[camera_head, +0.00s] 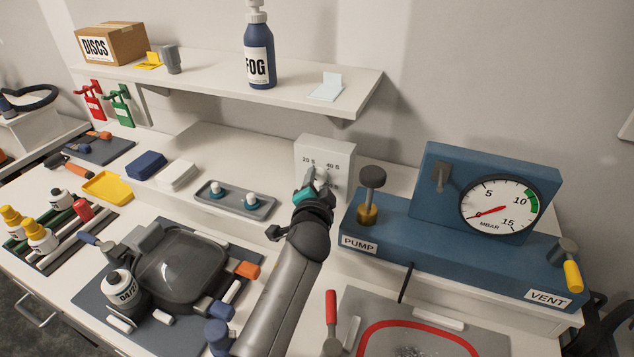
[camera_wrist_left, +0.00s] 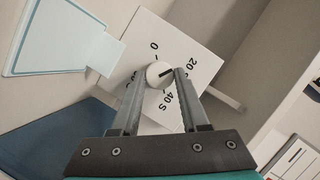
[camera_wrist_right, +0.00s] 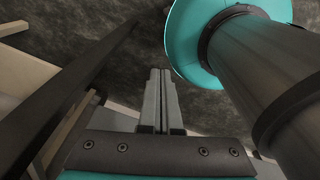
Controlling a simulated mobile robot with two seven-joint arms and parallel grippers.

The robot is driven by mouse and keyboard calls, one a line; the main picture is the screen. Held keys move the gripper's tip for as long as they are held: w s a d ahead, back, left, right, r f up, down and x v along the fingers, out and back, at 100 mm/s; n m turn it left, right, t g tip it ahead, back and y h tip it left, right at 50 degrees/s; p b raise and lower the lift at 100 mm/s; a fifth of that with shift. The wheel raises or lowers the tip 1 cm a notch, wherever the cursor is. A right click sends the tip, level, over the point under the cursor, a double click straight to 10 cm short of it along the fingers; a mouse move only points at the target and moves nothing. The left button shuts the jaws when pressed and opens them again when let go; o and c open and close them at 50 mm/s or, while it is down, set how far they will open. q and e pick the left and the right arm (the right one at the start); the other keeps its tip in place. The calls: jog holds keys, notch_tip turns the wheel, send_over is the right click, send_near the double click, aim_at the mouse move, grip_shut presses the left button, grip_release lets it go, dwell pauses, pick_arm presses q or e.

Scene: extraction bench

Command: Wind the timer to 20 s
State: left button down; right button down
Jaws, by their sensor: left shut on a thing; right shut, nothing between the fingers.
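The timer (camera_head: 325,155) is a white box standing on the bench below the shelf, with 20 S and 40 S marks on its face. In the left wrist view the timer's face (camera_wrist_left: 148,30) shows 0, 20 and 40 S around a round white knob (camera_wrist_left: 157,74). The knob's dark pointer line is turned toward the 20 mark. My left gripper (camera_head: 316,184) is at the timer's front, its fingers (camera_wrist_left: 155,82) shut on the knob's two sides. It hides the knob in the head view. My right gripper (camera_wrist_right: 160,75) is shut and empty, outside the head view.
The blue pump unit (camera_head: 400,225) with its gauge (camera_head: 500,208) stands close to the right of the timer. A grey tray (camera_head: 262,211) with two white-and-teal pieces lies to the left. The shelf (camera_head: 225,85) overhangs the back. Dark floor (camera_wrist_right: 120,75) shows around my right gripper.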

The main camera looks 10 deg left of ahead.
dwell(0.6)
pick_arm(q)
jog(key=shift+c, duration=2.1)
grip_release()
pick_arm(e)
jog(key=shift+r, duration=0.15)
